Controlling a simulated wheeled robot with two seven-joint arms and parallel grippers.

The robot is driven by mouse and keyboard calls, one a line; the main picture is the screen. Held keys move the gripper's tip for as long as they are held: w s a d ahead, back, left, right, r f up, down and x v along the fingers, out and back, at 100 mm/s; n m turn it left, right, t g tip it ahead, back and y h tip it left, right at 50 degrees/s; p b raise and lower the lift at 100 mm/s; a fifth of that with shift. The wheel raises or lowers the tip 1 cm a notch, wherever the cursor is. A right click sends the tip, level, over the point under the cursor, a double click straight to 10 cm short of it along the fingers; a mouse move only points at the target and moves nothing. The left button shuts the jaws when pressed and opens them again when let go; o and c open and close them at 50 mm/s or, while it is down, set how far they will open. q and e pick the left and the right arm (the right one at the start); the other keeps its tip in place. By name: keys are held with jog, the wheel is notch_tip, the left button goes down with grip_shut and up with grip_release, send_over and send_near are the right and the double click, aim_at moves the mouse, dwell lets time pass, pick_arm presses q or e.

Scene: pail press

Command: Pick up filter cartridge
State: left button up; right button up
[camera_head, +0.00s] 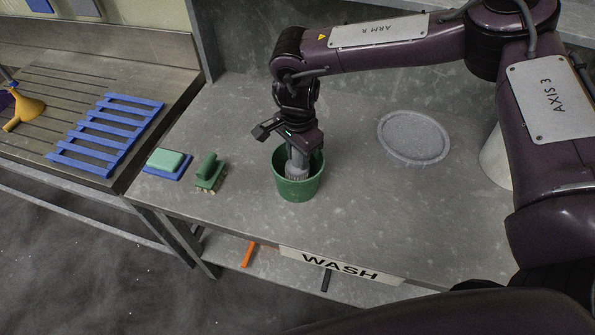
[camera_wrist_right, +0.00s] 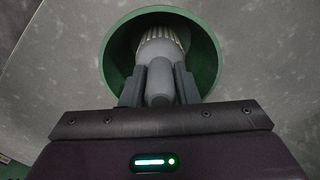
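The filter cartridge (camera_head: 297,173) is grey with a ribbed body and a narrower stem. It stands inside the green pail (camera_head: 298,190) on the grey bench; its lower end is hidden by the pail wall. My right gripper (camera_head: 297,152) points down into the pail's mouth from above. In the right wrist view, the two dark fingers (camera_wrist_right: 160,88) lie against both sides of the cartridge's stem, with no clear gap, and the ribbed part (camera_wrist_right: 160,45) shows beyond them. My left gripper is not in view.
A green brush (camera_head: 209,173) and a green sponge on a blue base (camera_head: 167,162) lie left of the pail. A round grey disc (camera_head: 414,137) lies to the right. The bench front is clear.

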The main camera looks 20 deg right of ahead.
grip_shut()
jog(key=shift+r, duration=0.1)
